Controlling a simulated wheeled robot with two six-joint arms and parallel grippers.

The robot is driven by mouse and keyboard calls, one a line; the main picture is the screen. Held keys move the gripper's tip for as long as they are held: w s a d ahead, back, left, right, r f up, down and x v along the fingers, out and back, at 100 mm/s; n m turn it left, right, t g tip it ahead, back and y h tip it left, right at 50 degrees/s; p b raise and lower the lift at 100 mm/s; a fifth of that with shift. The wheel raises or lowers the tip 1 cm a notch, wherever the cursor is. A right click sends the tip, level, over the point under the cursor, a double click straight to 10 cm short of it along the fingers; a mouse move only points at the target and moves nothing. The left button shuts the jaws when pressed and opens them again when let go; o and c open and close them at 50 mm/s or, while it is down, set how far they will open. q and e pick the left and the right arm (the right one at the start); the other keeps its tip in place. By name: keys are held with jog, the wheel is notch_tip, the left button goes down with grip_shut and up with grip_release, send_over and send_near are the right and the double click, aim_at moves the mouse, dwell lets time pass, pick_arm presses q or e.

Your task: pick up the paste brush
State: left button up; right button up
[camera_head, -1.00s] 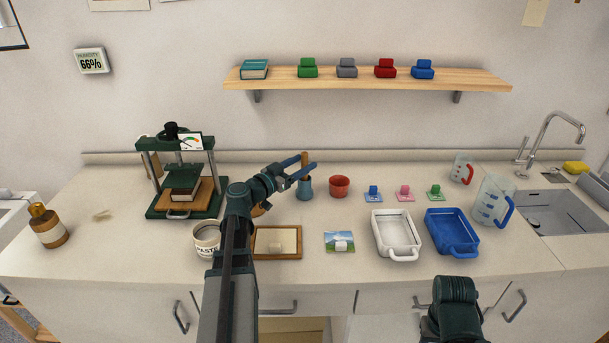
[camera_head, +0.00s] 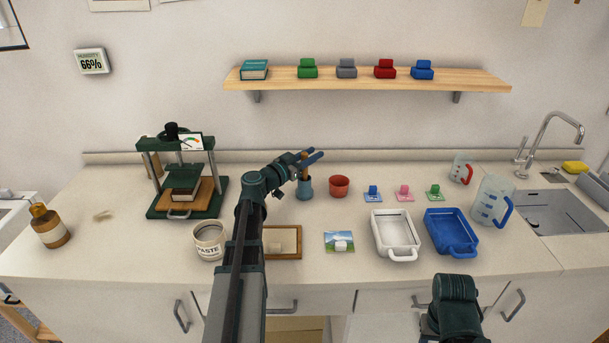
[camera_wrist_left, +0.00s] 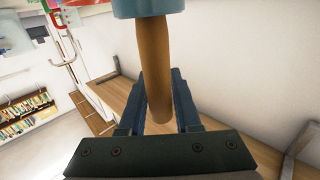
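The paste brush (camera_head: 304,157) stands in a blue cup (camera_head: 304,188) on the counter, with its wooden handle up. My left gripper (camera_head: 314,154) is at the handle, with one finger on each side of it. In the left wrist view the brown handle (camera_wrist_left: 155,72) lies between the two open fingers, with a gap visible on its right side; contact on the left is unclear. The brush's lower end is hidden in the cup. My right arm shows at the bottom right, but its gripper is not visible.
A red bowl (camera_head: 339,186) stands right beside the cup. The paste jar (camera_head: 209,241), a framed board (camera_head: 283,241) and a green press (camera_head: 186,190) are on the left. White (camera_head: 404,254) and blue (camera_head: 459,250) trays lie to the right. A shelf (camera_head: 365,81) hangs above.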

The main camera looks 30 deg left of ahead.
pick_arm(q)
grip_shut()
